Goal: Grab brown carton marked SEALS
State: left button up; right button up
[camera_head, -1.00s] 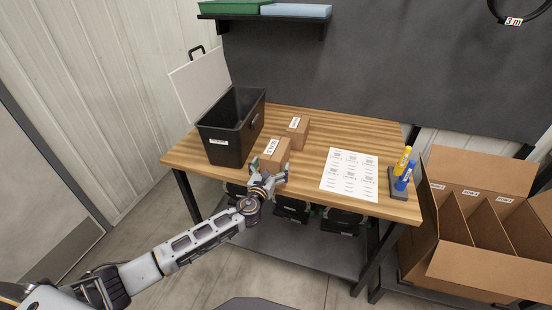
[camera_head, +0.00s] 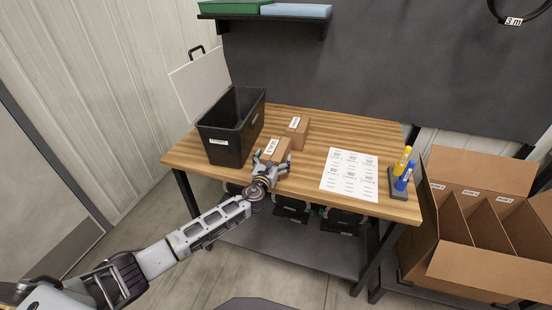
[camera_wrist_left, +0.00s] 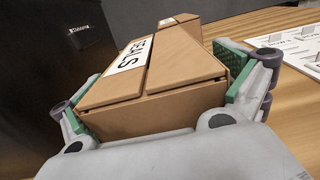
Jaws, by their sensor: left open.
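The brown carton marked SEALS (camera_head: 279,148) stands on the wooden table, close to the right of the black bin. Its white label faces up and also shows on the carton in the left wrist view (camera_wrist_left: 150,90). My left gripper (camera_head: 271,160) is open, with its fingers on either side of the near end of the carton. In the left wrist view the green finger pads flank the carton; I cannot tell whether they touch it. My right gripper is not in view.
A second brown carton (camera_head: 298,130) stands just behind the first. The open black bin (camera_head: 226,146) is at the left. A printed sheet (camera_head: 349,174) and a marker holder (camera_head: 397,184) lie to the right. A large divided cardboard box (camera_head: 470,265) stands right of the table.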

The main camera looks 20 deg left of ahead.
pick_arm(q)
jog(key=shift+c, duration=0.6)
jog(key=c, duration=1.2)
jog(key=shift+r, duration=0.1)
jog(key=shift+c, duration=0.4)
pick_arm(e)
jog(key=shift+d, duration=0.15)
